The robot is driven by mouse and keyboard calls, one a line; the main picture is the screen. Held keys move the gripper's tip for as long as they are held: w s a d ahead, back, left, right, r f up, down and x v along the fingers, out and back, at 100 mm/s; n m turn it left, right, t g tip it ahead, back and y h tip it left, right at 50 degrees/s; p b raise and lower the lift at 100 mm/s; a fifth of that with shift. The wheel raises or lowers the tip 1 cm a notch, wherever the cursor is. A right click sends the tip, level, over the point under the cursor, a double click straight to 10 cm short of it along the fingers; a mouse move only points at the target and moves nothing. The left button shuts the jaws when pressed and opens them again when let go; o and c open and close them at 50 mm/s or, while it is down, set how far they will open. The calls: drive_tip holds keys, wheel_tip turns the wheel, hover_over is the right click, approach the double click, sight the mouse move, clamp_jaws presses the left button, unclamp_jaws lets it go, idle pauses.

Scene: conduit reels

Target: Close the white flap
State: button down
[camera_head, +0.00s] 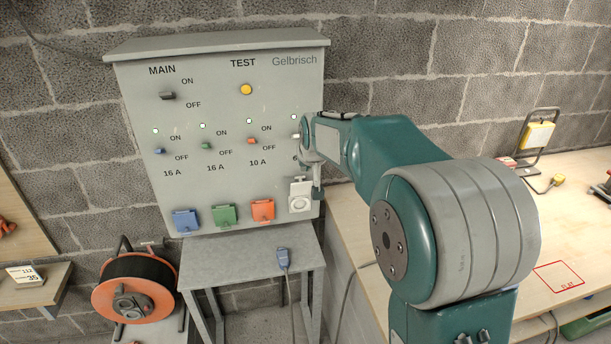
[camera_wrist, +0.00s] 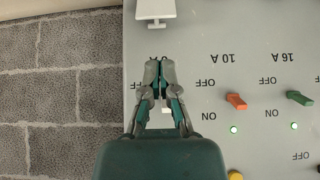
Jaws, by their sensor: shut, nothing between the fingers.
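The white socket (camera_head: 300,203) sits at the lower right of the grey panel, with a round face showing. The white flap (camera_head: 299,181) appears raised above that face. In the wrist view, which shows the panel upside down, the white flap (camera_wrist: 155,9) is at the top edge, cut off by the frame. Contact cannot be told from the head view.
Blue (camera_head: 186,221), green (camera_head: 223,216) and orange (camera_head: 262,210) sockets line the panel's lower edge. Small switches sit above them. A blue plug (camera_head: 284,258) lies on the grey table below. An orange cable reel (camera_head: 138,290) stands at left, a wooden bench (camera_head: 355,222) at right.

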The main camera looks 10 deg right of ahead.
sight(299, 179)
drive_tip(key=x, duration=0.4)
drive_tip(key=w+x, duration=0.1)
drive_tip(key=x, duration=0.4)
drive_tip(key=r+x, duration=0.1)
drive_tip(key=x, duration=0.3)
drive_tip(key=shift+w+d+f, duration=0.15)
drive_tip(key=shift+w+f, duration=0.1)
drive_tip(key=shift+w, duration=0.15)
